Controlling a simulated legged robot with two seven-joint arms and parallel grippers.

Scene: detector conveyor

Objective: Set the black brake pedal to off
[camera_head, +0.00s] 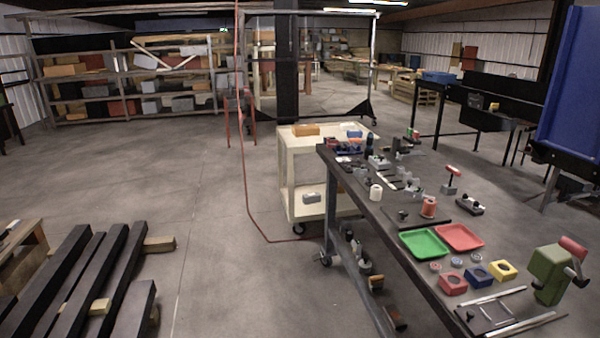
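I cannot make out a black brake pedal for certain in the head view. A long dark workbench (385,228) stands at the right with many small parts on it. Several black parts lie on its far half, too small to tell apart. A green device with a red top and black fittings (549,275) stands at the bench's near right end. Neither of my grippers shows in this view.
A cream cart (302,183) stands against the bench's far left side. Black beams (85,285) lie on wood at the lower left. Green (423,243) and red (460,238) trays sit on the bench. A red hose crosses the floor; the left-centre floor is open.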

